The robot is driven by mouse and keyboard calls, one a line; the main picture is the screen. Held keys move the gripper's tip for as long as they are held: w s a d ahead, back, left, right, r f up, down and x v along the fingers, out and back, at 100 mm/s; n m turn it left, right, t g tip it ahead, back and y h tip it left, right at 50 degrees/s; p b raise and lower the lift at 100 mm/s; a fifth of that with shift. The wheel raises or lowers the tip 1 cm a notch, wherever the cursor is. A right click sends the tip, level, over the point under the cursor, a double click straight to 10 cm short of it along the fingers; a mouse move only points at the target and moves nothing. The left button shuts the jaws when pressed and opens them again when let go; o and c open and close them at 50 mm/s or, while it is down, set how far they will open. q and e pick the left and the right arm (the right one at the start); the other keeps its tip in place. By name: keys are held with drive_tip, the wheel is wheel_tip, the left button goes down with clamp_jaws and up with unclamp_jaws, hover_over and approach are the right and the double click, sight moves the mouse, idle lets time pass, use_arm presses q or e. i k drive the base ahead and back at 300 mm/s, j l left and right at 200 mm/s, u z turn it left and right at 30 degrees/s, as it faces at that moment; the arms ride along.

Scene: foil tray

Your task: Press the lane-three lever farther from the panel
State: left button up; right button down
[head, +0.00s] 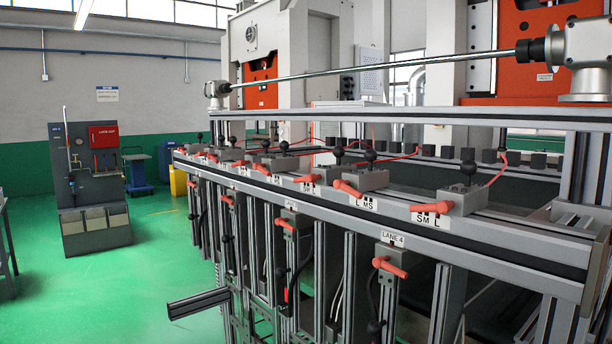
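Along the top rail are several orange-red levers, including one at the right (432,208) and one further left (347,188). I cannot tell which are lane three's. Neither gripper shows.
The aluminium rail (480,240) runs from left back to right front. A beam (198,302) juts left from the frame low down. A grey cabinet with a red box (103,136) stands at the left, near a blue cart (138,172) and yellow bin (178,182). Green floor (120,290) is open between.

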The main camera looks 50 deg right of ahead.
sight(260, 167)
drive_tip(key=i+z, duration=0.85)
drive_tip(key=i+j+z, duration=0.85)
drive_tip(key=i+l, duration=0.1)
